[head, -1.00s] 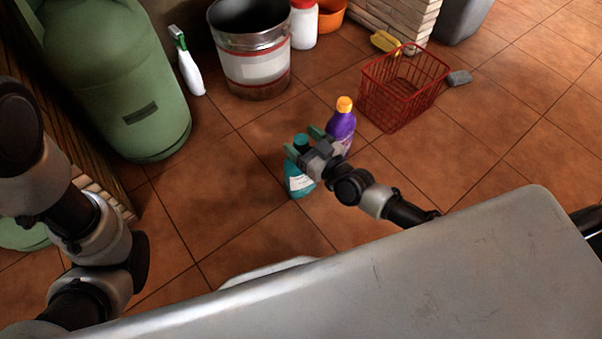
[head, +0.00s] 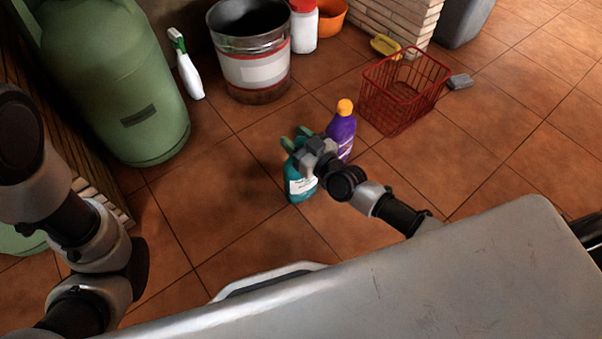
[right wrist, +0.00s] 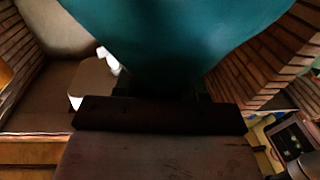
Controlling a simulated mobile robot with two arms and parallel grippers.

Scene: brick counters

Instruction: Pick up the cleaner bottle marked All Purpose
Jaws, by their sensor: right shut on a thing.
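A teal bottle (head: 298,190) with a white label stands on the tiled floor; the label's words are too small to read. My right gripper (head: 295,139) is shut on the upper part of this teal bottle and hides some of it. In the right wrist view the teal bottle (right wrist: 180,40) fills the top middle, right in front of the dark fingers. A purple bottle (head: 341,130) with an orange cap stands just behind and to the right of my right gripper. My left arm shows at the left edge, but its gripper is out of view.
A red wire basket (head: 405,92) stands at the right, beside a grey block (head: 459,81). A metal bucket (head: 250,70), a white spray bottle (head: 188,75) and a green gas cylinder (head: 115,80) stand behind. The floor left of the teal bottle is clear.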

